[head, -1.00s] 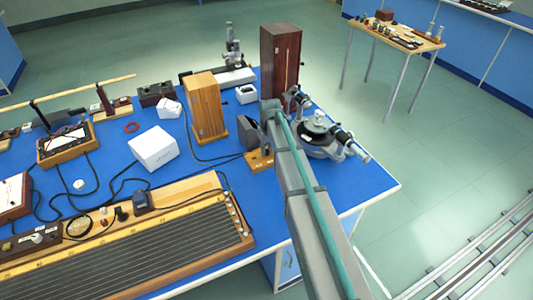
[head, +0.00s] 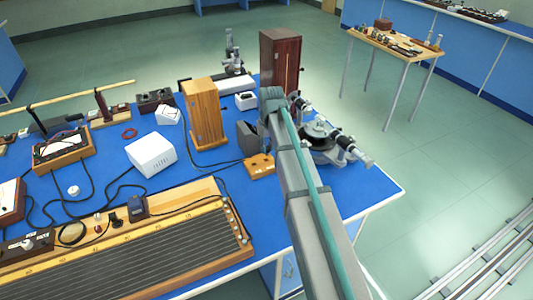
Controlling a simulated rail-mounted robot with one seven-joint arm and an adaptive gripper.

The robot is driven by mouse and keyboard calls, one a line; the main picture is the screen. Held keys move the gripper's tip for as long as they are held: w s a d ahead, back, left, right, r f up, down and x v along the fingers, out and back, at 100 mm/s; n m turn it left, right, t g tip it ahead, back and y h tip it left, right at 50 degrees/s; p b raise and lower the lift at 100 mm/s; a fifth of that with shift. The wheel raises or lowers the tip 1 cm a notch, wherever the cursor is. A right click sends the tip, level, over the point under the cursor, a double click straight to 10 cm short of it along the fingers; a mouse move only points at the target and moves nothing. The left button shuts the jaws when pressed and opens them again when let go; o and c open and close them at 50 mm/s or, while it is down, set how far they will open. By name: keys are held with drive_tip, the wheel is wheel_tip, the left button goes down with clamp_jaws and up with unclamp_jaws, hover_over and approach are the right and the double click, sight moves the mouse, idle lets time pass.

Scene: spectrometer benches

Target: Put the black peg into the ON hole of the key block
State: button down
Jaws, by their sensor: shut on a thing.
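A small light wooden block (head: 262,172) with dark marks on its top lies on the blue bench, just left of my arm. It looks like the key block. Its markings are too small to read, so I cannot tell which hole is ON. My arm reaches in from the lower right and bends near the dark wooden cabinet. My gripper is hidden behind my own arm. The black peg cannot be made out in this view.
A dark grey upright thing (head: 247,138) stands behind the block. A tall wooden box (head: 205,114), a dark cabinet (head: 280,62), a white box (head: 151,155) and a spectrometer (head: 330,143) stand around. A long wire board (head: 130,250) fills the front left.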

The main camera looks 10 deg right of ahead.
drive_tip(key=s+a+r+p, duration=0.1)
drive_tip(key=s+r, duration=0.6)
drive_tip(key=s, duration=0.2)
drive_tip(key=shift+a+r, duration=0.15)
drive_tip(key=shift+r, duration=0.05)
